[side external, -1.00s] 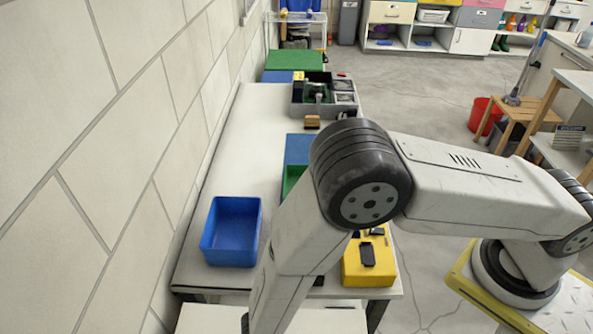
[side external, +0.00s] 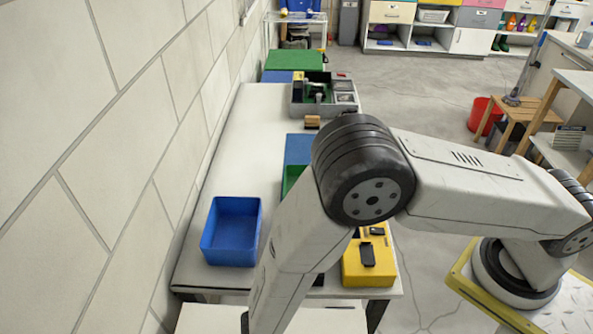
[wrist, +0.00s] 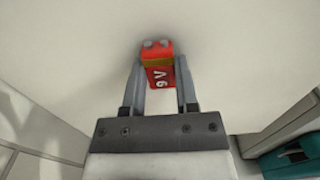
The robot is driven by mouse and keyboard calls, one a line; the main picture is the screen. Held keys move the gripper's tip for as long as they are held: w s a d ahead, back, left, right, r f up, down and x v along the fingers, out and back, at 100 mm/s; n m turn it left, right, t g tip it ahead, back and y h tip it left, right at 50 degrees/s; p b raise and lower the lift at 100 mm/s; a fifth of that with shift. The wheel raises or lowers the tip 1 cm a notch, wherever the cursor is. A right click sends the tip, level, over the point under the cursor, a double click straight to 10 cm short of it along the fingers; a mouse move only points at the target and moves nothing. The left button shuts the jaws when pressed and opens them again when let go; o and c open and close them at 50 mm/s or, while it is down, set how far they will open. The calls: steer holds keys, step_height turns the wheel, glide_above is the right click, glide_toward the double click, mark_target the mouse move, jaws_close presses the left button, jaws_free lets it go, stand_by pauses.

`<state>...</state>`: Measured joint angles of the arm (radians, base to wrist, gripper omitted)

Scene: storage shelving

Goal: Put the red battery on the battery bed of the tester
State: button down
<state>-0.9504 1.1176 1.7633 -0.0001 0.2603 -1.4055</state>
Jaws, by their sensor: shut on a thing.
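My gripper (wrist: 160,85) is shut on the red battery (wrist: 158,72), a block with white "9V" lettering on its side and two grey studs at its far end. The battery is between the two fingers, with pale plain surface behind it in the wrist view. In the side external view the gripper and battery are hidden or out of frame below my arm. A yellow box (side external: 352,274) with black parts on top stands at the table's near right corner; I cannot tell whether it is the tester. No battery bed can be made out.
A blue bin (side external: 229,259) stands on the long white table (side external: 237,150). Blue and green containers are partly behind my arm. A grey tray (side external: 325,112) of items is farther back. In the wrist view, a teal object (wrist: 290,158) lies at the lower right. A wall runs along the table's left.

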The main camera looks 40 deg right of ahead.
steer(key=shift+r, duration=0.6)
steer(key=s+d+r, duration=0.9)
steer(key=s+r, duration=0.1)
steer(key=r, duration=0.1)
steer(key=shift+d+r, duration=0.15)
steer(key=shift+d, duration=0.25)
steer(key=shift+w, duration=0.1)
steer(key=w+d, duration=0.5)
steer(key=d, duration=0.7)
steer(key=w+d, duration=0.6)
steer(key=d, duration=0.6)
steer(key=shift+w+r, duration=0.3)
steer(key=shift+r, duration=0.1)
steer(key=shift+f, duration=0.1)
